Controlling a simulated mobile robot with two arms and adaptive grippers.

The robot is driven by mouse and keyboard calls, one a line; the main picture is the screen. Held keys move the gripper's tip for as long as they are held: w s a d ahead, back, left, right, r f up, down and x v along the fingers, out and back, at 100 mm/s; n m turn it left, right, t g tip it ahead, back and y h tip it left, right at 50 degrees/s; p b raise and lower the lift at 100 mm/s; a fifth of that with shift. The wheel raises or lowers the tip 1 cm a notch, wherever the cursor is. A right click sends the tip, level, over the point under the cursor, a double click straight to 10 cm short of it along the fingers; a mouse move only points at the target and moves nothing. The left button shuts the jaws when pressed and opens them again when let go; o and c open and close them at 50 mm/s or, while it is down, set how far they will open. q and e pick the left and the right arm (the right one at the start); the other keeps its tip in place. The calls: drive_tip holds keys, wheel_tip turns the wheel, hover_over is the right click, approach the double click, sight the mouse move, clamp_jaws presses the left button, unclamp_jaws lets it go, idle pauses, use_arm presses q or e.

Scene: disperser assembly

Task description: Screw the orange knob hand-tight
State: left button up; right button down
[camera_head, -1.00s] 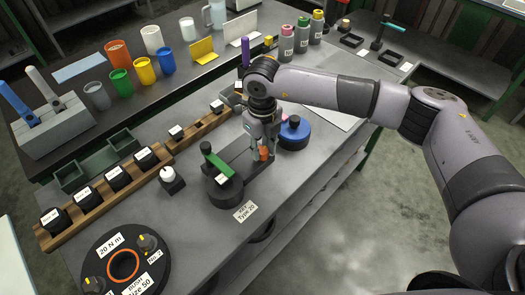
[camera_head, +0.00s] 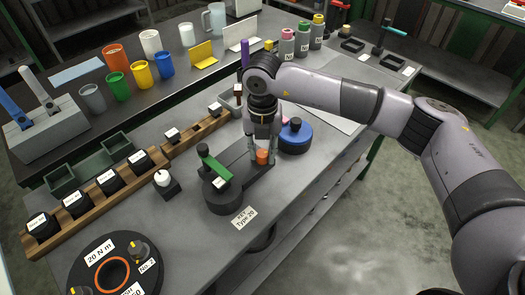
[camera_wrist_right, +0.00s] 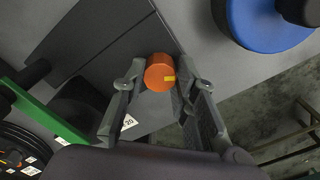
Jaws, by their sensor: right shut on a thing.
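The orange knob (camera_head: 262,157) stands on the far end of a dark grey fixture (camera_head: 222,198) labelled "KEY Type 20", which has a green bar (camera_head: 215,164) on its near part. In the right wrist view the knob (camera_wrist_right: 158,70) shows its round top with a yellow mark at its edge. My right gripper (camera_head: 262,151) points down at the knob. In the wrist view its fingers (camera_wrist_right: 162,86) stand on either side of the knob, shut on it. The knob's lower side and threads are hidden. My left gripper is not in view.
A blue round part (camera_head: 295,135) lies close to the right of the gripper. A small block with a white knob (camera_head: 166,184) and a wooden rack (camera_head: 95,213) of black parts stand left of the fixture. A black round fixture (camera_head: 110,268) is at front left.

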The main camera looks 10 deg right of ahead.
sight(262, 153)
drive_tip(key=shift+w+r, duration=0.1)
drive_tip(key=shift+r, duration=0.05)
idle(0.3)
drive_tip(key=c, duration=1.3)
unclamp_jaws()
wheel_tip(262, 153, up, 12)
drive_tip(key=shift+f, duration=0.1)
